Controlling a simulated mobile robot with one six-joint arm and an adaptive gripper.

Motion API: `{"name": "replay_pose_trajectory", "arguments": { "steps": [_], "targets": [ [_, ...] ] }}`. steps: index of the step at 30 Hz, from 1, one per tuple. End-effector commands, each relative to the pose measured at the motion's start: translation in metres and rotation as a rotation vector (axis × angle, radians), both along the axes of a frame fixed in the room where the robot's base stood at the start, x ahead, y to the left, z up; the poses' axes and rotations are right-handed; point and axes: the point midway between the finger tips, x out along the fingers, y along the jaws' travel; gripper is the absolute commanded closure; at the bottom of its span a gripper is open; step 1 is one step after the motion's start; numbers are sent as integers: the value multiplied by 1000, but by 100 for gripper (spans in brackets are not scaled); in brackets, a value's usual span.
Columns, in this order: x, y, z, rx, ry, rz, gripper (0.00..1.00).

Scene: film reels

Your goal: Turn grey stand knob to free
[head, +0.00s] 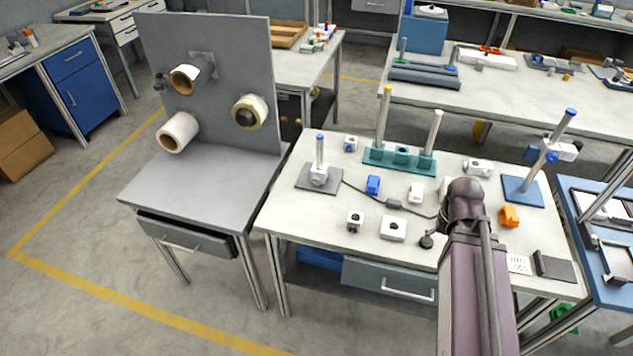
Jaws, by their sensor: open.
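The grey stand (305,178) is at the left end of the middle table in the head view. It has a flat grey base, an upright pale post (320,148) with a blue cap, and a whitish clamp block (318,176) low on the post. The knob on this block is too small to make out, and I cannot tell its setting. My arm comes up from the bottom right over the table's front edge, well to the right of the grey stand. My gripper's fingers do not show; my own arm seems to hide them.
A dark cable with an inline box (394,204) runs right from near the grey stand. A teal rack (378,155) with posts, a blue block (373,185) and several white parts stand nearby. A blue stand (522,191) is at right. A panel with reels (178,132) stands left.

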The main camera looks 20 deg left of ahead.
Motion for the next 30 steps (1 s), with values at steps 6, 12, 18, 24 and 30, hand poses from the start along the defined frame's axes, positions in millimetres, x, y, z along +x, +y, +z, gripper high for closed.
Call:
{"name": "replay_pose_trajectory", "arguments": {
  "steps": [6,12,18,24,30],
  "targets": [
    [38,43,-1,56,-77,0,18],
    [84,113,2,158,-183,-12,18],
    [122,196,10,288,-275,-39,18],
    [146,272,20,415,-335,-70,18],
    [154,316,27,493,-362,-94,18]
  ]
}}
